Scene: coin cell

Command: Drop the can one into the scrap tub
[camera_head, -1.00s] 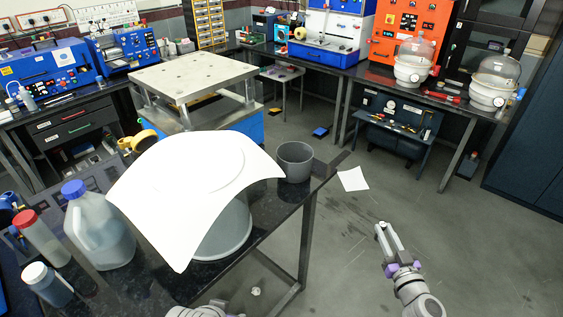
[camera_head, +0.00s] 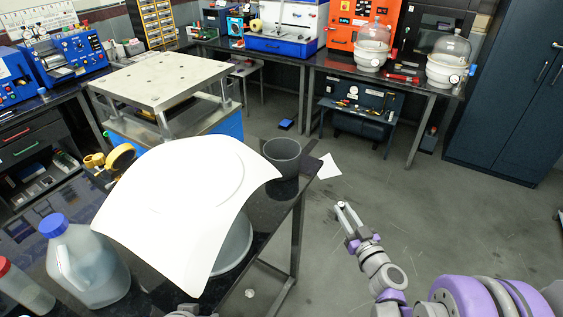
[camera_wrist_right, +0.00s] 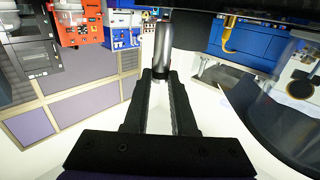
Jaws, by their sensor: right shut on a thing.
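My right gripper (camera_head: 345,207) hangs in front of the bench, right of and below the grey tub in the head view. In the right wrist view its dark fingers (camera_wrist_right: 161,90) are shut on a shiny silver cylinder (camera_wrist_right: 162,48), which looks like the can. The cylinder is very small in the head view. A grey open tub (camera_head: 283,155), probably the scrap tub, stands on the bench's far right corner; its inside bottom is hidden. The gripper is apart from the tub.
A large white sheet (camera_head: 180,205) drapes over a pale bucket (camera_head: 236,246) beside the tub. A blue-capped jug (camera_head: 85,262) stands at the left of the black bench (camera_head: 262,212). A metal-topped stand (camera_head: 160,78) is behind. Open floor lies to the right.

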